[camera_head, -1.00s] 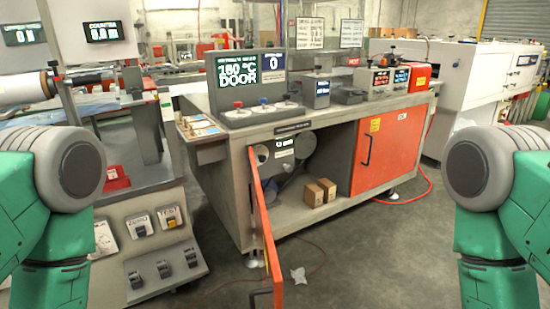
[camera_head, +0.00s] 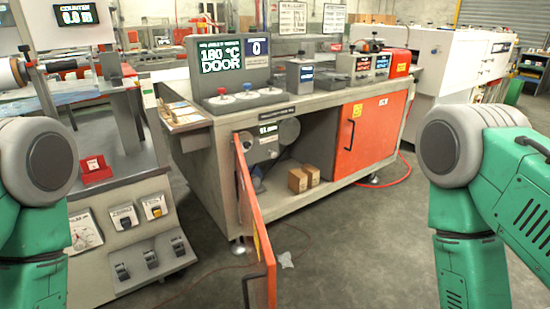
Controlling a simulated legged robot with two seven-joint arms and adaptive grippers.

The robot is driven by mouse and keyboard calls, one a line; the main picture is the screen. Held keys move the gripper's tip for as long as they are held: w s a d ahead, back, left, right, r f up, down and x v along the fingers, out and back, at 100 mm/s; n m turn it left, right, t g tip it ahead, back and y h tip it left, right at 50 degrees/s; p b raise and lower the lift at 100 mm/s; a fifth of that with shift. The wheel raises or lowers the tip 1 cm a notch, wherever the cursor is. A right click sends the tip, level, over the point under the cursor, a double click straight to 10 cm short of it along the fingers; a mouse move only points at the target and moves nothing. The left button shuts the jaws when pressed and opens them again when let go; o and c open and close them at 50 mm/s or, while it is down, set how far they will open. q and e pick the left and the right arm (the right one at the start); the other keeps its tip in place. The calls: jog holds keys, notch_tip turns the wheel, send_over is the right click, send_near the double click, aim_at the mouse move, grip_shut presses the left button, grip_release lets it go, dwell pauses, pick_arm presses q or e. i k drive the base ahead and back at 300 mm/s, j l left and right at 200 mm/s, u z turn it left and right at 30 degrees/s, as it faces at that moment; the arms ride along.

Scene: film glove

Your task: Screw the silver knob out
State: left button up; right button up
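The machine cabinet (camera_head: 330,103) stands ahead with its left orange door (camera_head: 252,220) swung open toward me. Inside the opening, a grey panel with a small lit readout (camera_head: 268,129) carries a round silver-grey piece (camera_head: 289,131) on its right. A second round piece (camera_head: 246,140) is on its left, partly behind the door's edge. I cannot tell which of them is the silver knob. Only green upper links of my arms show, at the left and right edges. Neither gripper is in view.
The open door has a black handle (camera_head: 252,284) and juts into the aisle. Two cardboard boxes (camera_head: 304,178) sit on the cabinet's lower shelf. A right orange door (camera_head: 368,132) is closed. A grey control stand (camera_head: 130,225) is at the left. Floor at front right is clear.

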aim_at(273, 154)
jog(key=i+l+u, duration=0.1)
jog(key=l, duration=1.3)
jog(key=i+l+u, duration=0.15)
jog(key=i+l, duration=0.5)
jog(key=i+l+u, duration=0.15)
jog(key=i+l, duration=0.45)
jog(key=l, duration=0.15)
jog(key=i, duration=0.75)
jog(key=u, duration=0.05)
